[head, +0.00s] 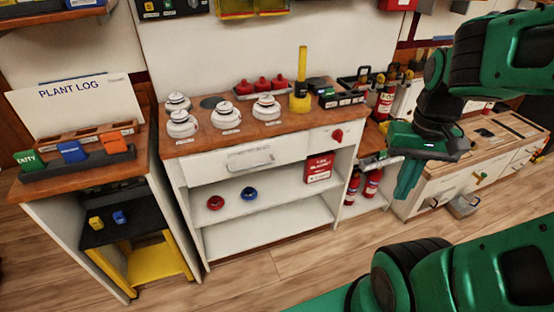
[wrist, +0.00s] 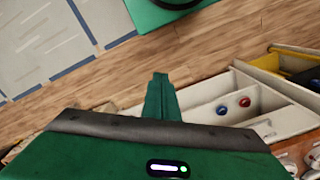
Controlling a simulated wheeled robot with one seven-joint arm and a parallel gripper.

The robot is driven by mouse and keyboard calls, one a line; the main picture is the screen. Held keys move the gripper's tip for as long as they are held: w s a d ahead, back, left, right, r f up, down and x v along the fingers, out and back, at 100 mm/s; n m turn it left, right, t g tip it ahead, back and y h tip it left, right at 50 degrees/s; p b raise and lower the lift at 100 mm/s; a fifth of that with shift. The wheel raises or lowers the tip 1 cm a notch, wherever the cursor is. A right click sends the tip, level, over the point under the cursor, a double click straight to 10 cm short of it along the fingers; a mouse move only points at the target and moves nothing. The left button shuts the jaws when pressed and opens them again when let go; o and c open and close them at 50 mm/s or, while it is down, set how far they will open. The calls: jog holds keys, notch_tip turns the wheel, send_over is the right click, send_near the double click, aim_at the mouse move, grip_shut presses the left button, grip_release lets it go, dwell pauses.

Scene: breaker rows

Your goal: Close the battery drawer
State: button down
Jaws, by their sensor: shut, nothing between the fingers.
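No drawer carries a readable battery label, so I cannot tell which is the battery drawer. The middle cabinet has a wide white drawer (head: 215,168) with a pale bar handle, and a narrower drawer with a red knob (head: 337,135) to its right. Both fronts look about flush. In the right cabinet, a small grey drawer or box (head: 463,206) stands out low at the front. My gripper (head: 405,192) is shut and empty, pointing down in front of the right cabinet, left of that grey box. Its closed fingers also show in the wrist view (wrist: 160,80).
White domed pieces (head: 266,108) and a yellow post (head: 301,82) stand on the middle counter. Red extinguishers (head: 372,184) stand beside my gripper. A red ring (head: 215,203) and a blue ring lie on the shelf. The wooden floor (head: 300,265) in front is clear.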

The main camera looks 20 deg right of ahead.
jog(key=w+a+f+n+t+y, duration=0.1)
jog(key=w+a+f+n+y, duration=0.15)
jog(key=w+n, duration=0.65)
jog(key=w+a+f+n+t+y, duration=0.1)
jog(key=w+a+f+n+t, duration=0.2)
jog(key=w+n, duration=0.6)
jog(key=w+a+f+n+y, duration=0.1)
jog(key=w+a+f+n, duration=0.25)
jog(key=w+n, duration=0.55)
jog(key=w+a+f+m, duration=0.1)
jog(key=w+a+f, duration=0.3)
jog(key=w+f, duration=0.5)
jog(key=shift+w+a, duration=0.2)
jog(key=shift+w, duration=0.1)
jog(key=shift+f+y, duration=0.1)
jog(key=shift+y, duration=0.15)
